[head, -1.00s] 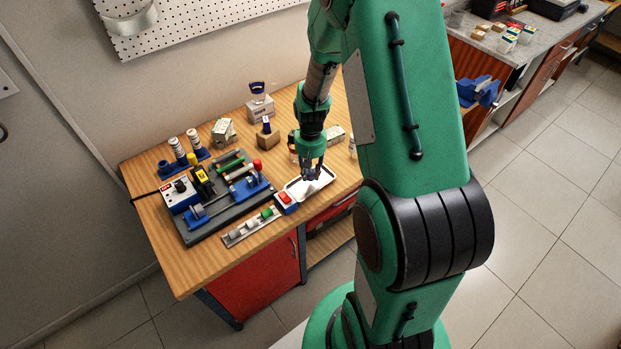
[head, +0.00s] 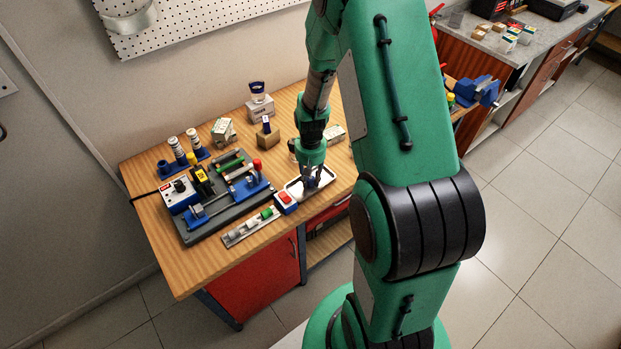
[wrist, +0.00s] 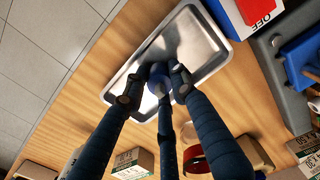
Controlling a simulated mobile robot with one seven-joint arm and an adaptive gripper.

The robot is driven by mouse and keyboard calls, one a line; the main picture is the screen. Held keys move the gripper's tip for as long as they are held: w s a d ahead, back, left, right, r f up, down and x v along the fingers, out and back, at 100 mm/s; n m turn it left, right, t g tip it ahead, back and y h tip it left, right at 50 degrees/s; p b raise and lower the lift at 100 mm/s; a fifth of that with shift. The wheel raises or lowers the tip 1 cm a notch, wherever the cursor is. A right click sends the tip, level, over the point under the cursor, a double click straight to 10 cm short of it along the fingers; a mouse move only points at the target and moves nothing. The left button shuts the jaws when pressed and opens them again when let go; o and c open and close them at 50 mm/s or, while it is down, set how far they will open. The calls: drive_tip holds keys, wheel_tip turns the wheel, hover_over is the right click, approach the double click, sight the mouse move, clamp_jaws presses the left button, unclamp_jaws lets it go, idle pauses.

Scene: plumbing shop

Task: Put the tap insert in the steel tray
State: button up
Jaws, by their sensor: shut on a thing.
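The steel tray (head: 329,178) lies flat near the front edge of the wooden bench, and its shiny floor fills the middle of the wrist view (wrist: 203,48). My gripper (head: 312,182) is over the tray, pointing down, with its fingertips low inside the tray's outline. In the wrist view its fingers (wrist: 154,84) are closed around a small dark bluish round piece (wrist: 158,76), which looks like the tap insert. The fingers hide most of it. I cannot tell whether it touches the tray floor.
A rail with small cylinders (head: 250,226) and a dark fixture board (head: 215,200) lie further left. Cartons (head: 223,131) stand behind. Bare wood borders the tray's front.

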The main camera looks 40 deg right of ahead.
drive_tip(key=o, duration=0.9)
drive_tip(key=shift+c, duration=0.2)
wheel_tip(320, 180, up, 12)
drive_tip(key=p, duration=0.1)
drive_tip(key=shift+r, duration=0.15)
